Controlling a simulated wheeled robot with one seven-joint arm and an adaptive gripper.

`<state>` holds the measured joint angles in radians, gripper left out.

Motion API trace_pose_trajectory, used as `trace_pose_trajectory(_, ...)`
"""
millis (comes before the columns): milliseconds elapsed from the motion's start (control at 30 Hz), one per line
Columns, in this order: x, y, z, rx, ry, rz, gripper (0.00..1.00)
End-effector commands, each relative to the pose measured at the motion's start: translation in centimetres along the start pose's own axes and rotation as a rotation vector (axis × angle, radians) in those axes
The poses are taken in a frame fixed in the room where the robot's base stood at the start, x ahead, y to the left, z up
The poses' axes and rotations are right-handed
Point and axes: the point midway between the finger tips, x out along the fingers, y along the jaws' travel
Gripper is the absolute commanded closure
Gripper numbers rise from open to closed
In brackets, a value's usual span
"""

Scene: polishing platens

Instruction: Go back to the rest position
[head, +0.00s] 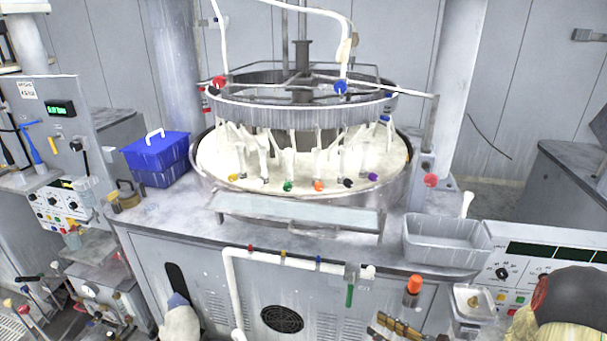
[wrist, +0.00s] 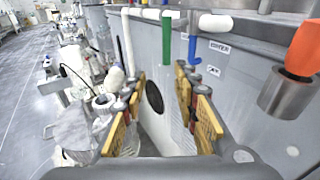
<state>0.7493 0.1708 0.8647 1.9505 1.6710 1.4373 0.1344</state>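My gripper (wrist: 161,82) is open in the wrist view. Its two fingers with yellow pads stand apart, with nothing between them. The grey front panel of the polishing machine (wrist: 165,125) shows through the gap. In the head view my gripper (head: 400,328) shows only partly at the bottom edge, low in front of the machine cabinet (head: 200,260). The round platen (head: 225,160) with its ring of coloured knobs stands on the cabinet top, well above and behind the gripper.
A green valve handle (wrist: 166,40) hangs from a white pipe (head: 229,280) on the cabinet front. An orange-topped metal cylinder (wrist: 285,92) is at right in the wrist view. A grey bin (head: 445,245) and blue box (head: 157,160) rest on the cabinet top. Floor (wrist: 30,85) shows at left.

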Motion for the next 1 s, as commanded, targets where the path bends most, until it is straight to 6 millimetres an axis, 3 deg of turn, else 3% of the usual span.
trace_pose_trajectory(100, -0.5, 4.6, -2.2, -0.03, 0.087, 0.143, 0.7)
trace_pose_trajectory(167, -1.3, 7.2, -2.7, -0.083, 0.142, 0.248, 0.7)
trace_pose_trajectory(300, -4.1, 12.4, -2.0, -0.322, 0.282, 0.529, 0.7)
trace_pose_trajectory(433, -7.6, 15.6, -0.8, -0.622, 0.417, 0.796, 0.7)
trace_pose_trajectory(567, -11.1, 16.3, 1.1, -0.965, 0.551, 1.032, 0.7)
trace_pose_trajectory(700, -13.7, 15.3, 4.3, -1.331, 0.679, 1.213, 0.7)
trace_pose_trajectory(867, -15.1, 14.0, 9.8, -1.736, 0.798, 1.323, 0.7)
trace_pose_trajectory(1000, -15.1, 14.4, 15.1, -2.034, 0.854, 1.323, 0.7)
